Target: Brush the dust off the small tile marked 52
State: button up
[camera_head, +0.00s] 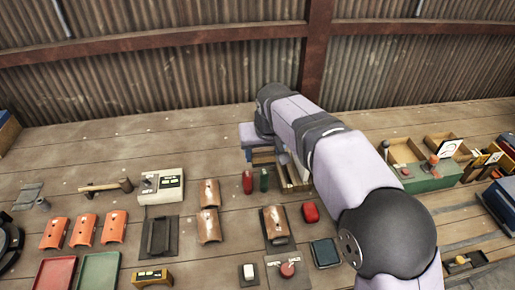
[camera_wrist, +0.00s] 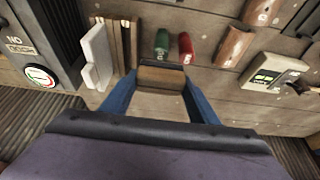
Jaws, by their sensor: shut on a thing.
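My gripper (camera_wrist: 160,88), with blue fingers, is shut on a wooden block with a dark edge, which looks like a brush (camera_wrist: 162,76). In the head view my gripper is mostly hidden behind the arm, at the back of the bench. Small curved tiles lie on the bench: a brown tile (camera_head: 209,192), another brown tile (camera_head: 209,226), one on a dark plate (camera_head: 275,223), and orange tiles (camera_head: 83,230) at the left. Brown tiles also show in the wrist view (camera_wrist: 234,46), apart from the brush. Their pale marks are too small to read, so I cannot tell which is 52.
A red bottle (camera_head: 247,182) and a green bottle (camera_head: 264,180) stand near my gripper. Bare planks lie along the back left.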

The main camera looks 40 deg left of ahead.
jog(key=b, duration=0.2)
send_over(277, 222)
jog(key=w+a, duration=0.4)
jog(key=f, duration=0.1)
notch_tip(277, 222, down, 8)
jog(key=b, duration=0.6)
jog(key=shift+s+d+b, duration=0.1)
jog(key=shift+b, duration=0.25)
jog(key=shift+s+d+f, duration=0.1)
jog(key=shift+s+f, duration=0.05)
jog(key=shift+f, duration=0.15)
jog(key=s+d+b, duration=0.4)
jog(key=b, duration=0.1)
jog(key=shift+s+d+f, duration=0.1)
jog(key=shift+s+d, duration=0.15)
jog(key=shift+d, duration=0.05)
jog(key=shift+w+a+r+p, duration=0.3)
jog(key=shift+w+a+p, duration=0.6)
jog(key=shift+p, duration=0.3)
jog(key=w+a+p, duration=0.3)
jog(key=shift+w, duration=0.1)
notch_tip(277, 222, up, 3)
jog(key=shift+r+p, duration=0.2)
jog(key=shift+p, duration=0.9)
jog(key=shift+r+p, duration=2)
jog(key=shift+r, duration=0.3)
